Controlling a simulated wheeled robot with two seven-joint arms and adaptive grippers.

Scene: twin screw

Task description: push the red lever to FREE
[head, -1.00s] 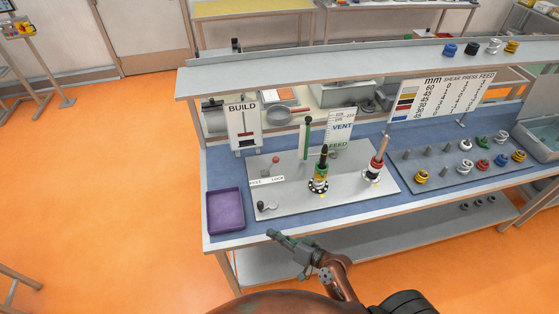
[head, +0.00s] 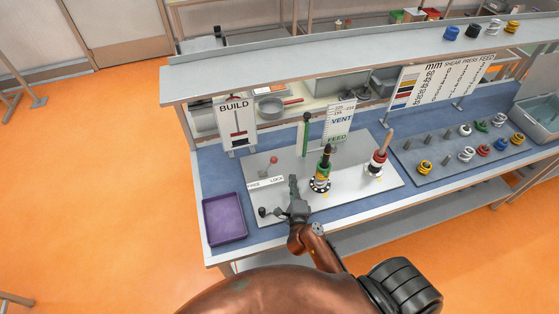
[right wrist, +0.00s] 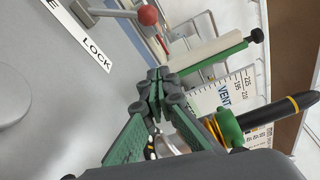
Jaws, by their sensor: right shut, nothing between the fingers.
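The red lever's ball knob (head: 274,160) stands on the grey plate (head: 345,193), behind the white FREE/LOCK label (head: 266,182). In the right wrist view the red knob (right wrist: 147,15) is at the top on a grey stem, near the word LOCK (right wrist: 97,57). My right gripper (head: 293,181) is shut and empty, over the plate in front of the knob and just right of the label. In the right wrist view its closed fingertips (right wrist: 158,76) are apart from the knob in the picture. My left gripper is not in view.
A black-knobbed lever (head: 263,211) is at the plate's front left. Two stacked spindles, one yellow-green (head: 321,172) and one red-white (head: 376,165), stand to the right. A green upright (head: 306,135) is behind. A purple tray (head: 225,218) lies at left.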

